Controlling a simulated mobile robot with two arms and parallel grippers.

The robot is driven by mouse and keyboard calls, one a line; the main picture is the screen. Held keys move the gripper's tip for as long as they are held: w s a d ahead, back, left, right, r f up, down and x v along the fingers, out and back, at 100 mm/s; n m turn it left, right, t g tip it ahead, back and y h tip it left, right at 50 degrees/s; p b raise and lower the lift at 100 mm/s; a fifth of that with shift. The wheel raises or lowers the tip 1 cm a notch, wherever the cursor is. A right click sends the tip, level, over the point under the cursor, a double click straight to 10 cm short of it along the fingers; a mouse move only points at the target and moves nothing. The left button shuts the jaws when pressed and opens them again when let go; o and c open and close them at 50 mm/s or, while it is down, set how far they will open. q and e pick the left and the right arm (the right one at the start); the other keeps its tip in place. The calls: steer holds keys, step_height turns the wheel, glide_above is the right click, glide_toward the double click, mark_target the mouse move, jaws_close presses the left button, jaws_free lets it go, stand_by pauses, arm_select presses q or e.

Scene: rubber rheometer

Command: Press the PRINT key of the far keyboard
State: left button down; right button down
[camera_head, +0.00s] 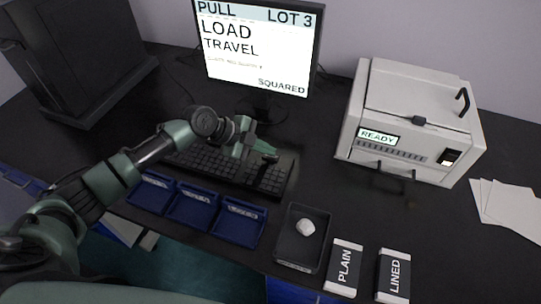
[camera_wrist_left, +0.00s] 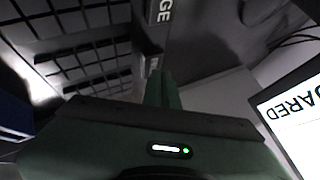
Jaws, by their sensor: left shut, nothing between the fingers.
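The dark keyboard (camera_head: 272,180) lies on the black table in front of the monitor. My left gripper (camera_head: 262,150) is shut and empty, over the back right part of the keyboard in the head view. In the left wrist view, rows of dark keys (camera_wrist_left: 85,67) fill the left side. The shut green fingers (camera_wrist_left: 161,88) point towards a light key strip (camera_wrist_left: 163,12) whose visible letters end in "GE". A second lettered label near the fingertips is too small to read. I cannot make out the PRINT key or whether the fingertips touch anything. My right gripper is not in view.
The monitor (camera_head: 258,50) stands behind the keyboard. Several blue trays (camera_head: 238,224) lie in front, with a black tray (camera_head: 289,252) holding a white lump (camera_head: 306,228). A white machine (camera_head: 410,120) reading READY stands at the right, and a dark cabinet (camera_head: 75,60) at the left.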

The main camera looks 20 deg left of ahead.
mark_target(267, 157)
arm_select(q)
steer(key=shift+f, duration=0.2)
steer(key=shift+r, duration=0.15)
stand_by(0.3)
steer(key=shift+r+p, duration=0.35)
steer(key=shift+r, duration=0.5)
steer(key=shift+r+p, duration=1.55)
steer(key=shift+r, duration=0.85)
